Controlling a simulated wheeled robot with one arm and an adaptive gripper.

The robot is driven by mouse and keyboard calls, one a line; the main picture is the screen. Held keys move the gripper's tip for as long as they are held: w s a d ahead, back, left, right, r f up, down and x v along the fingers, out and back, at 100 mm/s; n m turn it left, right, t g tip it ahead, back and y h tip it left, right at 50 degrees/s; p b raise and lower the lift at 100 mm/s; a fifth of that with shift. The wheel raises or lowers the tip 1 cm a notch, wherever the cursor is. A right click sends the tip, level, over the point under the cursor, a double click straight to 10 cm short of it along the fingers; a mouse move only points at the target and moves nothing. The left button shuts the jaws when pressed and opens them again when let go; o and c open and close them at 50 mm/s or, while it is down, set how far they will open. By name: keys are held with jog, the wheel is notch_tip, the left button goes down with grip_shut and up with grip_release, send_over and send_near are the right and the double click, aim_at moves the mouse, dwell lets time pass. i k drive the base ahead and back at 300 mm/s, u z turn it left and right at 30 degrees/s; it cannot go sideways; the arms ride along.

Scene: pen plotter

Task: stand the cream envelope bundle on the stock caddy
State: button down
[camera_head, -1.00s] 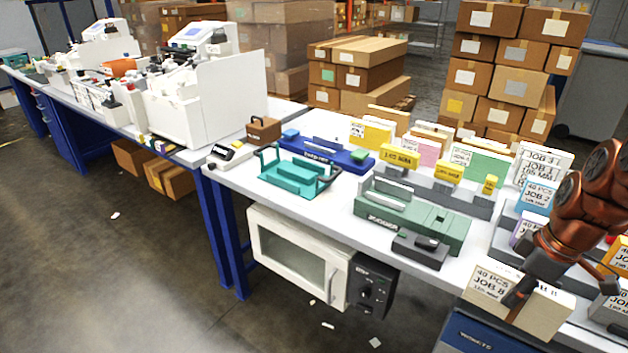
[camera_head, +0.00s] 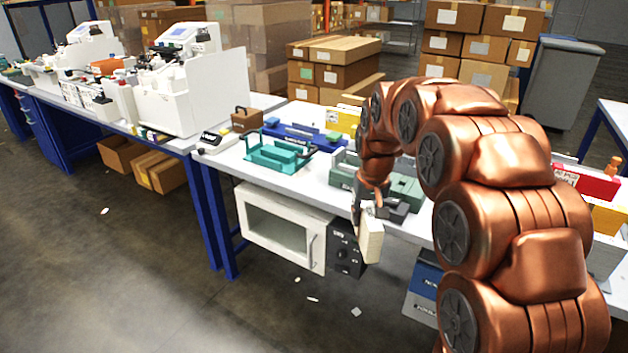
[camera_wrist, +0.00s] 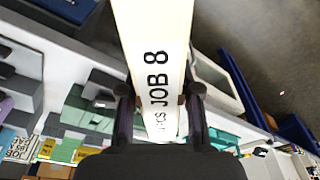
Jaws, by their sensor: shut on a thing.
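The cream envelope bundle (camera_head: 370,240), marked JOB 8, hangs in my gripper (camera_head: 368,208) just off the front edge of the table, over the microwave's right end. In the wrist view, the bundle (camera_wrist: 157,45) fills the top middle, its printed face toward the camera. My gripper (camera_wrist: 158,93) is shut with one finger on each side of it. No label tells which thing is the stock caddy. A teal tray with dark handles (camera_head: 278,155) stands on the table to the left, clear of the bundle.
A green slotted stand (camera_head: 343,177) is close behind my gripper. A blue slotted holder (camera_head: 305,135) stands behind the teal tray. A white microwave (camera_head: 278,228) is under the table. My arm hides much of the table's right side.

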aim_at(271, 162)
jog(key=z, duration=0.05)
jog(key=k, duration=0.45)
jog(key=u, duration=1.2)
jog(key=i, duration=2.25)
jog(key=z, duration=0.5)
